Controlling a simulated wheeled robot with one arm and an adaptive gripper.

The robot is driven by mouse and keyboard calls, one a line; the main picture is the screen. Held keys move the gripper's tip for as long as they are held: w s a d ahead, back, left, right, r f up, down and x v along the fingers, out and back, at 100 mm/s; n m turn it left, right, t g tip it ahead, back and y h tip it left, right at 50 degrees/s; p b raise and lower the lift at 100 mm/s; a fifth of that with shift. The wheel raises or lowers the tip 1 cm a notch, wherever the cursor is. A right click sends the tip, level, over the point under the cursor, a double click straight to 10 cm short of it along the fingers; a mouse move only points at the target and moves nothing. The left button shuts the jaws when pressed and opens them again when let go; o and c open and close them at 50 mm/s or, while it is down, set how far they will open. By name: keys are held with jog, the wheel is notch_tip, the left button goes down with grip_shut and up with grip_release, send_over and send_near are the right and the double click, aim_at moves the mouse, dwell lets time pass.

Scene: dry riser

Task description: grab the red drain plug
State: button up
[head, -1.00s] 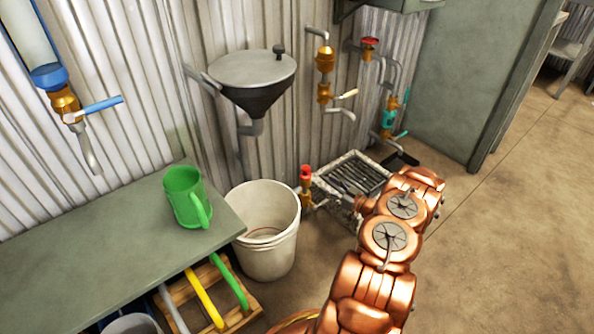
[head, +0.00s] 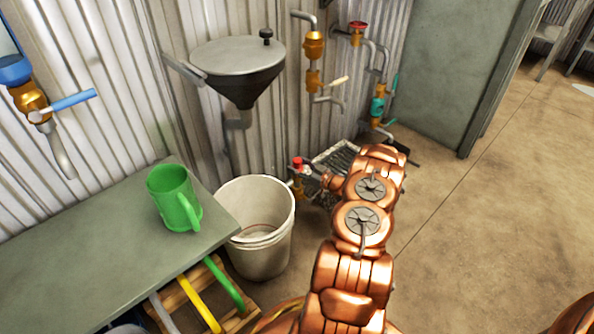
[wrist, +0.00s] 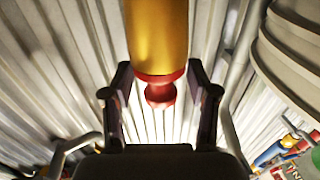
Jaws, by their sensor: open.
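The red drain plug (head: 297,162) sits on top of a short upright brass fitting (head: 298,187) beside the white bucket. In the wrist view, which looks upside down, the red plug (wrist: 160,92) shows below the brass body, between the two dark fingers. My gripper (wrist: 160,78) is open, with one finger on each side of the plug and visible gaps to both. I cannot tell how far the plug reaches in depth between the fingers. In the head view, my copper arm reaches toward the fitting, and its gripper end (head: 314,172) is small and partly hidden.
The white bucket (head: 257,250) stands left of the fitting, and a funnel (head: 238,70) hangs above it. A floor grate (head: 338,158) lies behind my arm. A bench (head: 110,245) bears a green mug (head: 174,198). Wall valves (head: 314,75) are behind. Floor on the right is clear.

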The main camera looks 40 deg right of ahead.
jog(key=shift+w, duration=0.25)
jog(key=shift+c, duration=0.4)
jog(key=c, duration=0.9)
jog(key=shift+r, duration=0.1)
